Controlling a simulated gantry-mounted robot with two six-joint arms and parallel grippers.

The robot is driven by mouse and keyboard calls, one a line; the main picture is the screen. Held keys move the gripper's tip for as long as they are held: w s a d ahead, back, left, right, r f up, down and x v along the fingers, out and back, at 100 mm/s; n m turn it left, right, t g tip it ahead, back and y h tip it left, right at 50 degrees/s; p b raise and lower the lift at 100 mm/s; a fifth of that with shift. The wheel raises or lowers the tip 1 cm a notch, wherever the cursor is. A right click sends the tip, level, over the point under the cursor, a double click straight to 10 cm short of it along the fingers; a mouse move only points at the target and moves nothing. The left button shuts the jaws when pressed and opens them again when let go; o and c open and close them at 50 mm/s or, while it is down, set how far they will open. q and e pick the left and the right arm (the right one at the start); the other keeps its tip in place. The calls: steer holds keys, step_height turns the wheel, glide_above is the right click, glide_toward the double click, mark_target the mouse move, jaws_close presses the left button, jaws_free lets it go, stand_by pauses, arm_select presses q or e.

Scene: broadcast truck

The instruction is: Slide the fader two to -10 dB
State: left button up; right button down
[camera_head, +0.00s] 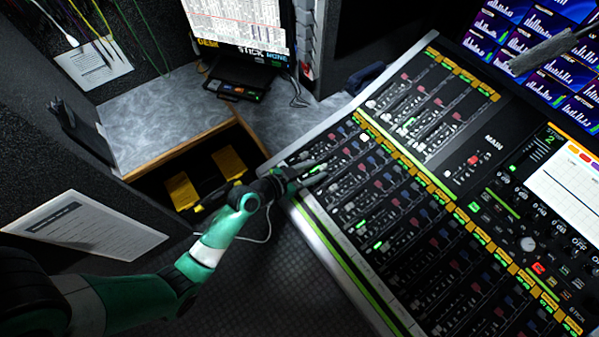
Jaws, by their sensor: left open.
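The mixing console (318,232) fills the right half of the head view, with rows of faders running at a slant. The fader bank (375,185) nearest my left arm has dark, red and blue caps and small green lights. The fader numbers and dB marks are too small to read, so I cannot tell which one is fader two. My left gripper (322,172) is open, with its fingers at the console's left side, over the ends of the upper fader strips. I cannot tell whether they touch a cap. My right gripper is not in view.
A second, smaller fader bank (430,105) lies farther up the console. A grey, rod-like object (545,50) crosses in front of the screens (490,30) at top right. An open drawer (150,172) with yellow items lies left of the console, below a grey worktop (160,115).

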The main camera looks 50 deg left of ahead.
arm_select(q)
steer(key=p+v, duration=0.1)
steer(key=v, duration=0.8)
